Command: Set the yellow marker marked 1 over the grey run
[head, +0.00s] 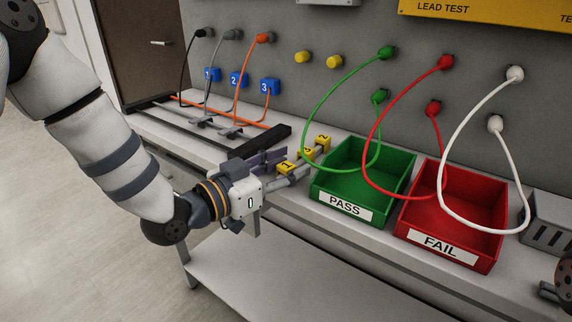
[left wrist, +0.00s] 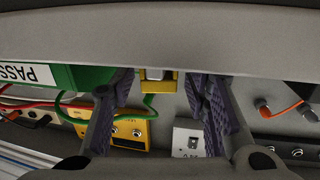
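The yellow marker marked 1 (head: 286,167) sits on the bench left of the green tray, nearest me in a short row of yellow markers. My left gripper (head: 275,169) reaches in from the left at that marker. In the left wrist view my left gripper (left wrist: 163,98) has its purple-padded fingers apart, with a yellow marker (left wrist: 158,87) showing between and beyond them. I cannot tell whether the fingers touch it. The grey cable (head: 212,72) runs from a grey wall plug (head: 232,34) down toward the bench. Part of my right arm (head: 556,290) shows at the lower right edge; its fingers are unclear.
Two other yellow markers (head: 309,153) stand just behind. The green PASS tray (head: 343,208) and red FAIL tray (head: 440,244) stand to the right, with looping cables above. Black and orange cables hang beside the grey one. Dark rails (head: 265,143) lie on the bench's left part.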

